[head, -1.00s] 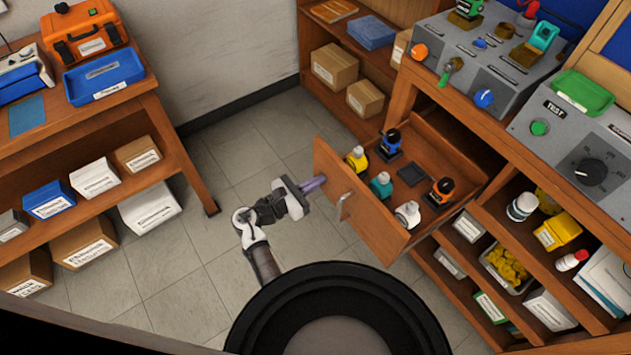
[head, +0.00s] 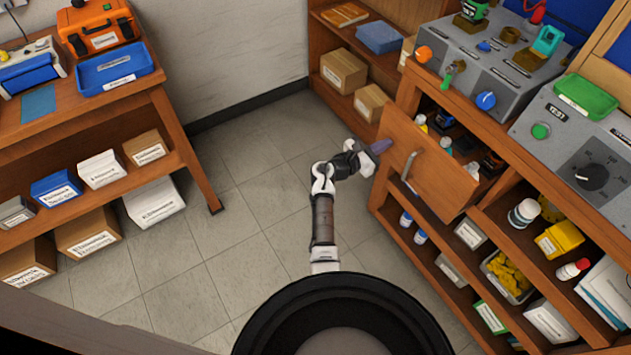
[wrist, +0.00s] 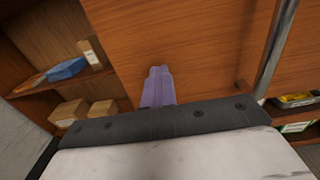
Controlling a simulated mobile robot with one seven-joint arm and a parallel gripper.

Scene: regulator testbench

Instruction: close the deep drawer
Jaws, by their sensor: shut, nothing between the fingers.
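The deep drawer (head: 428,160) is a wooden drawer under the bench top, with a silver bar handle (head: 409,166) on its front. It still stands partly out, and small bottles and tools show through the gap above its front. My gripper (head: 382,146) is at the left part of the drawer front, left of the handle. Its purple fingers are shut and empty. In the wrist view the fingers (wrist: 158,88) point at the wooden drawer front (wrist: 190,50) and appear to be against it or very close; exact contact cannot be told.
Grey test panels (head: 480,65) stand on the bench above the drawer. Open shelves (head: 500,280) with bottles and boxes lie below and to the right. A shelf with cardboard boxes (head: 343,68) stands behind. The tiled floor (head: 240,220) on the left is clear.

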